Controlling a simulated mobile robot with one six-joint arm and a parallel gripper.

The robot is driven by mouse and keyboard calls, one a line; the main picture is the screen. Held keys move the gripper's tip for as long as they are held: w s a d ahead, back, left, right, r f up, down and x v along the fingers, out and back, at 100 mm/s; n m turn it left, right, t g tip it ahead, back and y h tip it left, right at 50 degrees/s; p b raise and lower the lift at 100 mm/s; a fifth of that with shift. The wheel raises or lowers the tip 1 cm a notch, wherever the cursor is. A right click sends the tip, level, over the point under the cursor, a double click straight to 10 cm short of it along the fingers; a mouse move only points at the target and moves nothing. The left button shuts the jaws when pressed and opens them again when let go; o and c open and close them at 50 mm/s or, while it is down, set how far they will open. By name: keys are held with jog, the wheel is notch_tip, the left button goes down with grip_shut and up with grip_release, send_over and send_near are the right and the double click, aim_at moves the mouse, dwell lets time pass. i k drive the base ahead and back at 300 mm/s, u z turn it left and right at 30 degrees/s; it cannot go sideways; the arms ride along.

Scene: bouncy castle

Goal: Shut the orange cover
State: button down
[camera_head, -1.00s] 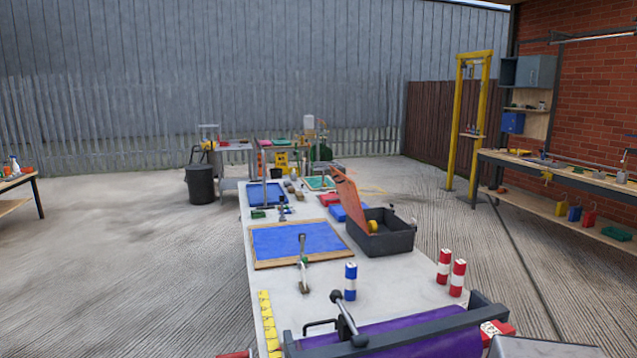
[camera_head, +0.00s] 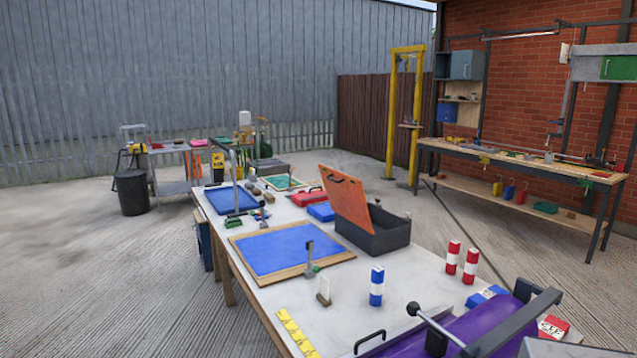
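The orange cover (camera_head: 346,196) stands raised, leaning up from the left side of a dark grey box (camera_head: 375,238) on the long table. A dark handle shows near the top of the cover. My gripper does not show in this view.
The long pale table (camera_head: 270,295) also bears a blue wood-framed board (camera_head: 285,246), a blue-and-white cylinder (camera_head: 376,286), red-and-white cylinders (camera_head: 453,257) and a purple roller device (camera_head: 470,335) in front. A workbench (camera_head: 520,165) stands along the brick wall.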

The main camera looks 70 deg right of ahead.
aim_at(345, 195)
jog(key=z, duration=0.55)
jog(key=i, duration=1.6)
jog(key=z, duration=0.25)
